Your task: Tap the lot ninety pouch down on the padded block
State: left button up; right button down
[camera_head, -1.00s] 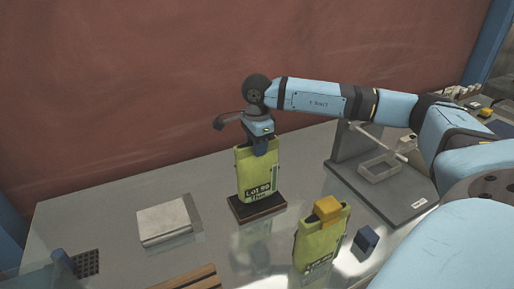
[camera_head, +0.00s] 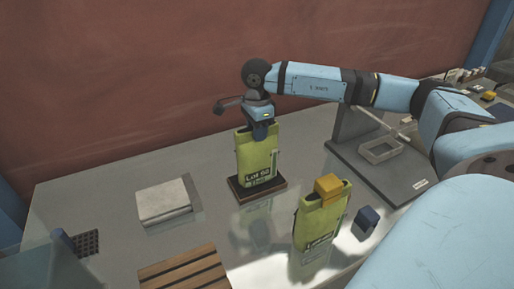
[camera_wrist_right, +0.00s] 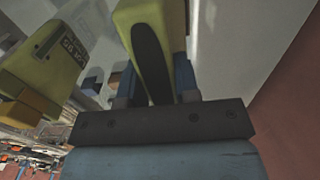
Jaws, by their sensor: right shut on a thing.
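My right gripper (camera_head: 261,130) is shut on the top of a yellow-green pouch (camera_head: 256,158), which it holds upright. The dark label on the pouch seems to read Lot 90, though the print is small. Directly below is a flat block (camera_head: 262,193) with a dark top and brown sides. The pouch's bottom edge is at the block's top; I cannot tell whether they touch. In the right wrist view the pouch (camera_wrist_right: 152,50) shows edge-on between the fingers (camera_wrist_right: 155,97). My left gripper is not in view.
A second green pouch (camera_head: 318,222) with a yellow clip (camera_head: 328,187) stands front right, beside a dark blue block (camera_head: 366,220). A pale box (camera_head: 164,202) lies left. A slatted wooden rack (camera_head: 185,270) is at the front. A grey stand (camera_head: 392,180) stands right.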

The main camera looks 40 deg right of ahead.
dwell(0.3)
jog(key=shift+r+p, duration=0.25)
jog(key=shift+p, duration=0.1)
jog(key=shift+r+p, duration=0.6)
jog(key=shift+r, duration=0.55)
jog(key=shift+f, duration=0.2)
